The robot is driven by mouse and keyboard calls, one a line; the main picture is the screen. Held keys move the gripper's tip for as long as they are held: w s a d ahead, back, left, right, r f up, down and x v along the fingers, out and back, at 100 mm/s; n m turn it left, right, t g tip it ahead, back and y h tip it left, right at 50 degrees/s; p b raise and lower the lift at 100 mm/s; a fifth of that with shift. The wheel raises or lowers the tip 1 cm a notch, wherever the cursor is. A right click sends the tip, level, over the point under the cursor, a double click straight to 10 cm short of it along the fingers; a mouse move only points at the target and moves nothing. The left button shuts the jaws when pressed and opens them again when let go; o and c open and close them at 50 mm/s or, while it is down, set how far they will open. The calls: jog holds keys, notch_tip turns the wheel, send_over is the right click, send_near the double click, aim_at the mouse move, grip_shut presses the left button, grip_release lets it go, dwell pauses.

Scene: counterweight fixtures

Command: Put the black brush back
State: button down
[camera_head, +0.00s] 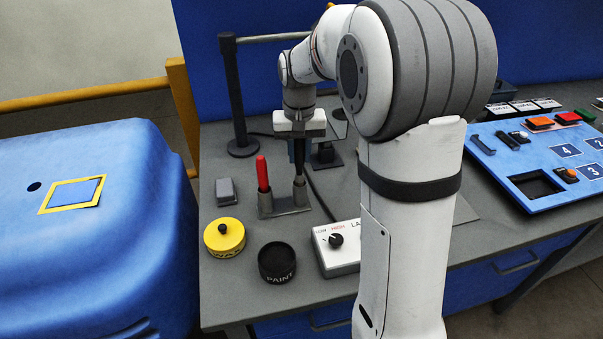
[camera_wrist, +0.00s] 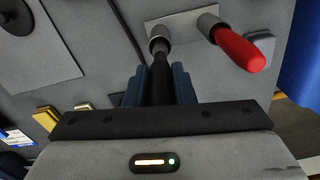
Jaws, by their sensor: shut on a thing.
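My gripper (camera_head: 300,138) is shut on the black brush (camera_head: 299,157) and holds it upright, handle up. In the wrist view, the black brush (camera_wrist: 158,86) sits between the two blue fingers of my gripper (camera_wrist: 161,80). The grey holder (camera_head: 284,208) has two cups. The brush's lower end lines up with its right cup and appears to be at or in the mouth; how deep I cannot tell. A red-handled brush (camera_head: 262,173) stands in the left cup, and shows in the wrist view (camera_wrist: 240,50).
A yellow pot (camera_head: 225,240), a black paint pot (camera_head: 278,264) and a white control box with a knob (camera_head: 337,255) stand in front of the holder. A small grey block (camera_head: 226,192) lies left. A dark post (camera_head: 235,95) rises behind.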

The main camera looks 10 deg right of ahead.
aim_at(300, 175)
jog(key=shift+f, duration=2.3)
jog(key=shift+f, duration=0.2)
jog(key=c, duration=1.2)
grip_release()
